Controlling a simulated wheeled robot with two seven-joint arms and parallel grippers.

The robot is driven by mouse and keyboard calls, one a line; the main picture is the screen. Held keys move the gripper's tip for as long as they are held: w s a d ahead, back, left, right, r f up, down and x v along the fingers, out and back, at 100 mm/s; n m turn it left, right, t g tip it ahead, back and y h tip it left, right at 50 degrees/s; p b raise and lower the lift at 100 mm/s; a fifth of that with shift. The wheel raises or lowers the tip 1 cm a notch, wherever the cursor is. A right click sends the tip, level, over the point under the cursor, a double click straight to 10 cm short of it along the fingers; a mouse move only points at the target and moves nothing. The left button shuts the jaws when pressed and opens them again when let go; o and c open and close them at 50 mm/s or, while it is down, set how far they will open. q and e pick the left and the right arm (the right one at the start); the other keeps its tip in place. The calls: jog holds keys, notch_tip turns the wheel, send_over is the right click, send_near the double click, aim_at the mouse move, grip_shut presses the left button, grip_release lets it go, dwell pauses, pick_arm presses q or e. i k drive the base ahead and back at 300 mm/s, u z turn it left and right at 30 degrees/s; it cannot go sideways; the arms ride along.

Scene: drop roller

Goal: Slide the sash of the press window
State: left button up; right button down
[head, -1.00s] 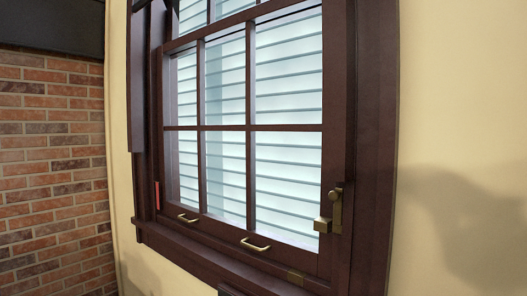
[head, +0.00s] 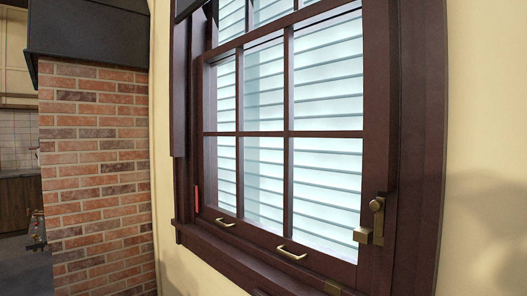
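A dark brown sash window fills the middle and right of the head view. Its lower sash (head: 288,133) has several panes with pale slats behind them. The sash's bottom rail sits low, close to the sill (head: 235,259). Two brass pull handles are on the bottom rail, a left one (head: 225,222) and a right one (head: 291,253). A brass latch (head: 371,226) is at the right side of the sash; I cannot tell its state. A small red strip (head: 196,198) shows on the left jamb. Neither of my grippers shows.
A red brick wall (head: 100,170) stands to the left, with a dark hood-like block (head: 88,35) above it. A cream wall (head: 485,120) is to the right of the window. A kitchen-like area with tiles (head: 17,140) shows at the far left.

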aim_at(356, 273)
jog(key=u, duration=0.2)
jog(key=i, duration=0.95)
jog(key=z, duration=0.05)
